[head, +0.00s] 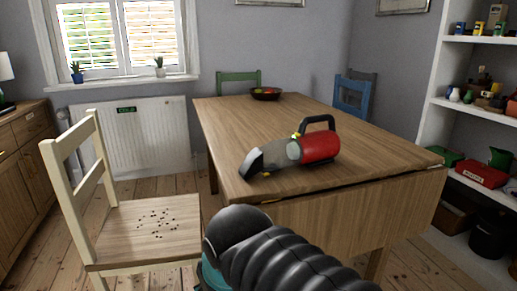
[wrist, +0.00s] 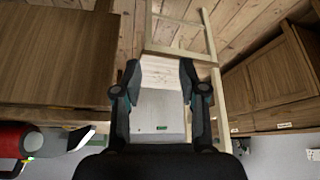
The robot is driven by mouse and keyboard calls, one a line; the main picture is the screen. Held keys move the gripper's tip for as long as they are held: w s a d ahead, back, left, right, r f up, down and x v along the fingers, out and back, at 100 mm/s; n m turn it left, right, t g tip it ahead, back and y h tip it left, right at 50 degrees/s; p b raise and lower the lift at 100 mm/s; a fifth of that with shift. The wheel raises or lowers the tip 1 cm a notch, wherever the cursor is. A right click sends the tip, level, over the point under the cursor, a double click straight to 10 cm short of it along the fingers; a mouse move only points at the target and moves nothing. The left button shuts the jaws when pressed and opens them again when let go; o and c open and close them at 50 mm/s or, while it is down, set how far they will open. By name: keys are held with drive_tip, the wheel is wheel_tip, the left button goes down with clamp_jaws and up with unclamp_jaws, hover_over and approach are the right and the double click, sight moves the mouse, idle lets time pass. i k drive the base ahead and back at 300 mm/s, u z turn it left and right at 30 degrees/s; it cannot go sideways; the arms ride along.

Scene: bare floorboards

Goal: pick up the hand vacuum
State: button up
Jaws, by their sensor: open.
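The hand vacuum (head: 318,148) lies on the near part of the wooden table (head: 228,121) in the head view. It has a red body, a black handle on top and a grey nozzle pointing to the lower left. In the wrist view the hand vacuum (wrist: 12,138) shows at the lower left, cut off by the frame edge. My gripper (wrist: 160,76) is open and empty in the wrist view, its two dark fingers well apart. It is off to one side of the vacuum, not touching it. In the head view my dark ribbed arm hides the gripper's fingers.
A cream chair (head: 88,170) with dark specks on its seat stands left of the table. A bowl (head: 266,93) sits at the table's far end. A sideboard (head: 22,150) stands at the left, shelves (head: 474,39) at the right. The tabletop around the vacuum is clear.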

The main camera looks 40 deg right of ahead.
sight(316, 148)
drive_tip(key=i, duration=0.65)
drive_tip(key=z, duration=1.75)
